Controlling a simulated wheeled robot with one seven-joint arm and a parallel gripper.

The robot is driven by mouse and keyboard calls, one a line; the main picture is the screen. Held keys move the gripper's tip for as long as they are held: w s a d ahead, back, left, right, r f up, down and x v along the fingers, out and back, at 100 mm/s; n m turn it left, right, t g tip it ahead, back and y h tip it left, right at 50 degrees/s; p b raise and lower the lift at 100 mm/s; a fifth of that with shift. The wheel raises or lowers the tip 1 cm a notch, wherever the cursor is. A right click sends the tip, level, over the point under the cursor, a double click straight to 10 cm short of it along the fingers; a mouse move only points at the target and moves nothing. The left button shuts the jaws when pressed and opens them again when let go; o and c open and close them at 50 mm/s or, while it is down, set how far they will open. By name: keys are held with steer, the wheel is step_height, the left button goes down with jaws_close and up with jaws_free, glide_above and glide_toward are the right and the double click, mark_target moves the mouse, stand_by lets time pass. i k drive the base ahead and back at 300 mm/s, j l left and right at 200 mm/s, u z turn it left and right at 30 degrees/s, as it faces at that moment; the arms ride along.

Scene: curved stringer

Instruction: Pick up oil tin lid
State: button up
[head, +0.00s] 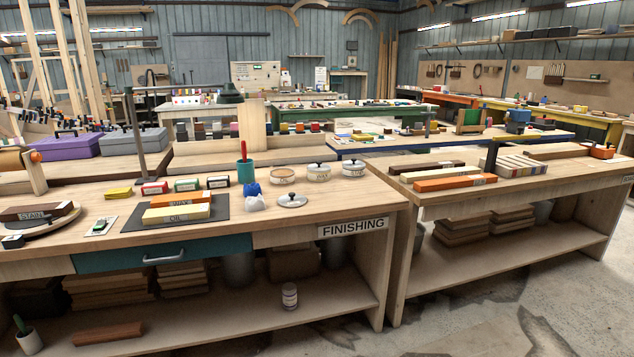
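A round silvery lid with a dark knob (292,202) lies flat on the finishing bench top, near its front right. It is in front of a round tin (283,178) marked OIL, which has no knobbed lid on it. The lid is apart from the tin. Two similar tins to the right, one (319,175) and another (353,173) at the far right of the row, have knobbed lids on. My gripper is not in view.
Left of the lid are a white crumpled cloth (255,204), a blue object (252,190) and a green pot (246,174) with a red-handled tool. A dark mat (138,223) holds labelled blocks. The bench top (345,198) right of the lid is clear. A gap separates the right-hand bench (455,205).

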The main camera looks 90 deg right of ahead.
mark_target(292, 199)
steer(key=z, duration=3.35)
